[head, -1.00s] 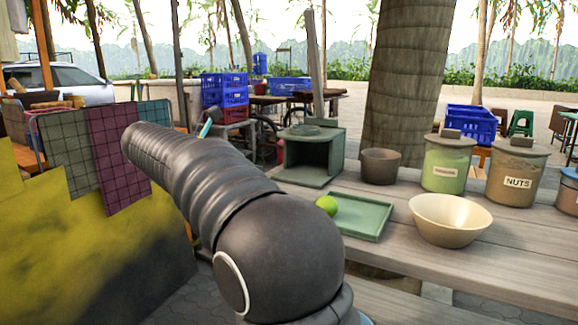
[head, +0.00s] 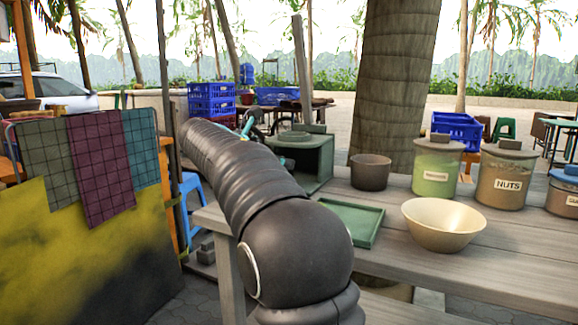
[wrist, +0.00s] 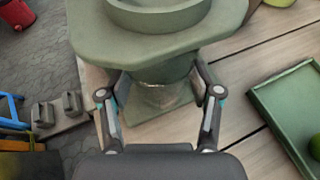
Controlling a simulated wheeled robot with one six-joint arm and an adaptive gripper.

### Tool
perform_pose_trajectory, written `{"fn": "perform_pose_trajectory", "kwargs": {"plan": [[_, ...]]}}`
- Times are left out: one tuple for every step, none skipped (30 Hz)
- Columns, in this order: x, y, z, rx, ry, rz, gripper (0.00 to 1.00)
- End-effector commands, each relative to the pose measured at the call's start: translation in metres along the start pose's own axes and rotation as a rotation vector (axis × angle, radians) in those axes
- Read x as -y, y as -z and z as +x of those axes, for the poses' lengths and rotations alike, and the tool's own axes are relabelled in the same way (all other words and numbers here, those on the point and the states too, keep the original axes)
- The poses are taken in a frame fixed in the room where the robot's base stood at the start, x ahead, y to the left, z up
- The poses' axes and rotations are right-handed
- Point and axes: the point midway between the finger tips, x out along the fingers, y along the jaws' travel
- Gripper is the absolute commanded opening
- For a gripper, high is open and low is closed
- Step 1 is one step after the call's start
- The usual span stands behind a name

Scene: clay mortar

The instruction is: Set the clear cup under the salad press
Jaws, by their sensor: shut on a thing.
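The salad press (head: 318,165) is a green box-like stand with an open front and a ring on top, on the wooden table's far left part. In the wrist view, its top plate (wrist: 100,45) fills the upper middle. My gripper (wrist: 160,88) is at the press, just below the edge of this plate in the picture. Its fingers are shut on the clear cup (wrist: 165,94), which is see-through and faint between them. I cannot tell whether the cup touches the press floor. In the head view my arm hides the cup and most of the gripper.
A green tray (head: 365,239) lies right of the press, with a green ball (wrist: 315,147) on it. A brown pot (head: 370,173), a cream bowl (head: 444,226) and labelled jars (head: 505,180) stand farther right. The table's left edge is close to the press.

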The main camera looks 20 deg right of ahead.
Motion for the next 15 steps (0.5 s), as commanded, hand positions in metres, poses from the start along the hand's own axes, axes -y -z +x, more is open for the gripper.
{"fn": "perform_pose_trajectory", "kwargs": {"plan": [[0.001,-0.002,0.005,0.000,0.002,0.001,0.23],[0.001,-0.003,0.008,0.000,0.003,0.001,0.23],[0.001,-0.005,0.014,0.001,0.004,0.001,0.23],[0.001,-0.007,0.019,0.000,0.004,0.002,0.23],[0.001,-0.009,0.023,0.000,0.004,0.002,0.23],[0.001,-0.011,0.030,0.000,0.005,0.002,0.23],[0.001,-0.013,0.035,0.000,0.005,0.001,0.23],[0.001,-0.015,0.040,0.000,0.004,0.001,0.23],[0.001,-0.009,0.043,0.000,0.002,0.000,0.23],[0.000,-0.004,0.044,-0.001,0.002,-0.002,0.23],[0.000,-0.001,0.045,0.000,0.002,-0.002,0.23],[0.001,-0.001,0.045,0.000,0.001,-0.001,0.23],[0.001,-0.001,0.045,0.000,0.002,0.000,0.23],[0.001,-0.001,0.045,0.000,0.002,0.000,0.23],[0.001,-0.002,0.044,0.000,0.002,0.001,0.23]]}}
